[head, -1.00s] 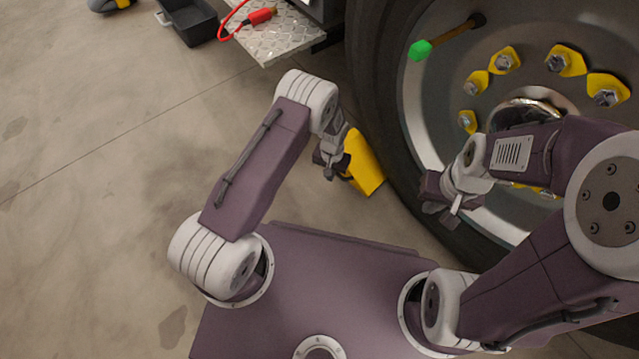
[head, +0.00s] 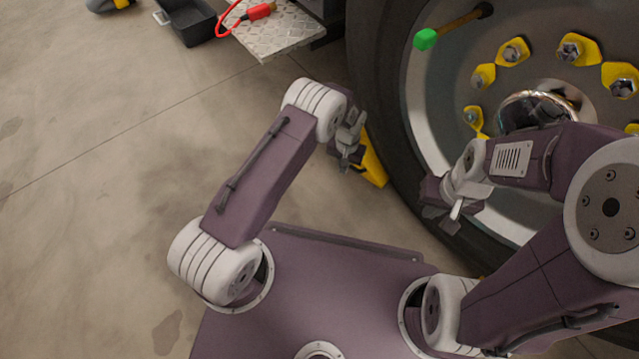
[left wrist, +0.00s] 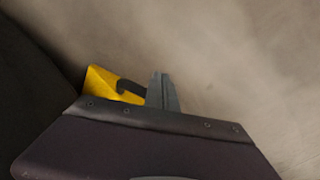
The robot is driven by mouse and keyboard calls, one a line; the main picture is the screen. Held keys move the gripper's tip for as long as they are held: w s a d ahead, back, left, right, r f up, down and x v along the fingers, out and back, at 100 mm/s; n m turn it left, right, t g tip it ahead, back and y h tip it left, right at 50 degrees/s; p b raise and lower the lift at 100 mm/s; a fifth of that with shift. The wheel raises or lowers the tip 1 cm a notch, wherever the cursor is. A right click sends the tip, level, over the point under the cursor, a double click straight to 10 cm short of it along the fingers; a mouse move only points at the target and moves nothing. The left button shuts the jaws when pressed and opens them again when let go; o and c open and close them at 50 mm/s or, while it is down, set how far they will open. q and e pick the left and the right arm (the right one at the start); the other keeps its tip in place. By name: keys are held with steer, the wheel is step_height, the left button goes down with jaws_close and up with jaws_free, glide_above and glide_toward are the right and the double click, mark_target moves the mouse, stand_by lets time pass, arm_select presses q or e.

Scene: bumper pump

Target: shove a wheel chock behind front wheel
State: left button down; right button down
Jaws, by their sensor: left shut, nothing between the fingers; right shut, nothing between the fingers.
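The yellow wheel chock (head: 373,167) lies on the floor by the left side of the big wheel's tyre (head: 381,110). My left gripper (head: 346,161) is shut and empty, in front of the chock in the head view and hiding part of it. In the left wrist view the chock (left wrist: 103,83) shows beside the dark tyre (left wrist: 30,75), with a dark curved handle, and my shut left fingers (left wrist: 163,88) are just right of it. Whether they touch it I cannot tell. My right gripper (head: 443,215) is shut and empty in front of the wheel's lower left.
A metal step (head: 270,33) with a red clamp and cable (head: 258,12) is at the top. A black bin (head: 188,20) stands left of it. A green-tipped rod (head: 426,39) sticks out from the wheel.

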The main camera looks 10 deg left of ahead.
arm_select(q)
steer(key=shift+s+a+p, duration=1.05)
steer(key=shift+p, duration=0.15)
steer(key=shift+r, duration=0.1)
step_height(320, 180, up, 10)
steer(key=p, duration=0.9)
